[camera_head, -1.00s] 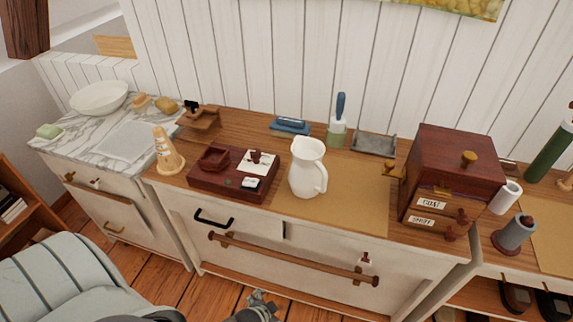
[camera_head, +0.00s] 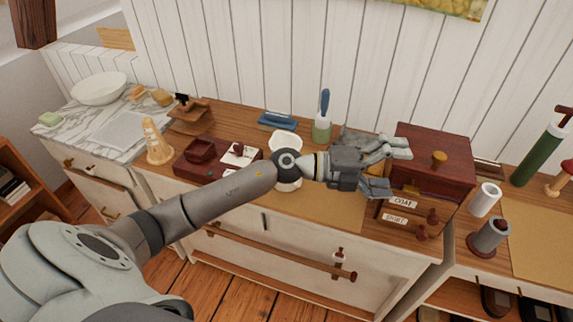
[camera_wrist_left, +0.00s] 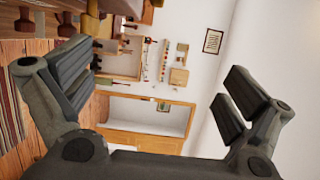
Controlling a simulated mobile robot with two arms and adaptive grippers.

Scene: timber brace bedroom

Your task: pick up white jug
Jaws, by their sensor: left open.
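The white jug (camera_head: 285,140) stands on the brown mat on the wooden dresser top in the head view. My left forearm and wrist cross in front of it, so only its upper part and a bit of its lower body show. My left gripper (camera_head: 392,167) is open and empty. It is to the right of the jug, in front of the dark red box, and points right. In the left wrist view the open fingers (camera_wrist_left: 160,95) have only the far room between them, and the jug is not seen there. My right gripper is not in view.
A dark red drawer box (camera_head: 430,160) stands right of the jug. A red-brown tray box (camera_head: 200,158) and a cone-shaped wooden object (camera_head: 157,142) are on the left. A blue-handled brush (camera_head: 323,118) in a green holder stands behind. The front mat (camera_head: 320,205) is bare.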

